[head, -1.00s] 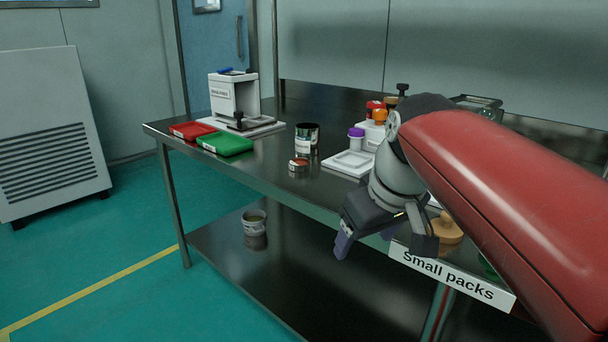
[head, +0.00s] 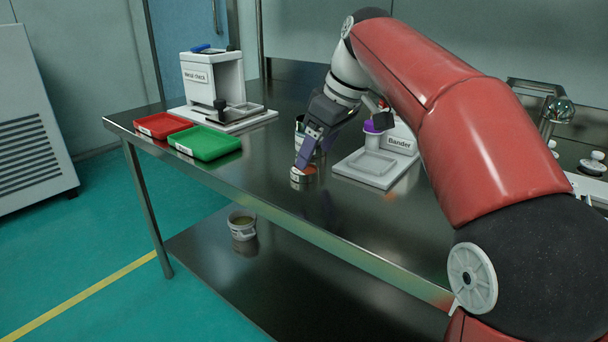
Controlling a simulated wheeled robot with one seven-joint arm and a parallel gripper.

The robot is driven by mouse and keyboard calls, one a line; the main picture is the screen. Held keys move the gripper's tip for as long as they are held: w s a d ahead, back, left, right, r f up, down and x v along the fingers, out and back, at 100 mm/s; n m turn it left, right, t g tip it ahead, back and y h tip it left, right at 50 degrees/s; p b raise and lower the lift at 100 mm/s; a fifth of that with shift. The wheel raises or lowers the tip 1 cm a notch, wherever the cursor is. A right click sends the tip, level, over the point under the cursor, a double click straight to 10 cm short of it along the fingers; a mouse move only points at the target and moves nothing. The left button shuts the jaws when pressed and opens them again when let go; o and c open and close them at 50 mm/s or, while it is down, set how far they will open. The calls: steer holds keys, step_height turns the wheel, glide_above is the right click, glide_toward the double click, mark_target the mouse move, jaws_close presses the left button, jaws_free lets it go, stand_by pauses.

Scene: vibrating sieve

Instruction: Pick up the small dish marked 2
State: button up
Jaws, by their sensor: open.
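A small round dish (head: 303,175) with orange-brown contents and a pale label stands on the steel table near its front edge. The mark on the label is too small to read. My gripper (head: 309,158) points down with its purple fingers at the dish, hiding part of its top and far side. The jaws are open, and I cannot tell whether the fingers touch the dish or stay just above it.
A white Bander stand (head: 372,170) with a purple-topped part is to the right. Red (head: 163,125) and green (head: 206,143) trays and the metal check unit (head: 212,85) are left. A tub (head: 242,226) sits on the lower shelf.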

mark_target(305, 173)
steer(key=x, duration=0.3)
steer(key=b+x, duration=0.1)
steer(key=shift+w+a+f, duration=0.25)
steer(key=shift+w+a, duration=0.05)
steer(key=shift+w, duration=0.05)
steer(key=shift+c, duration=0.4)
steer(key=c, duration=0.9)
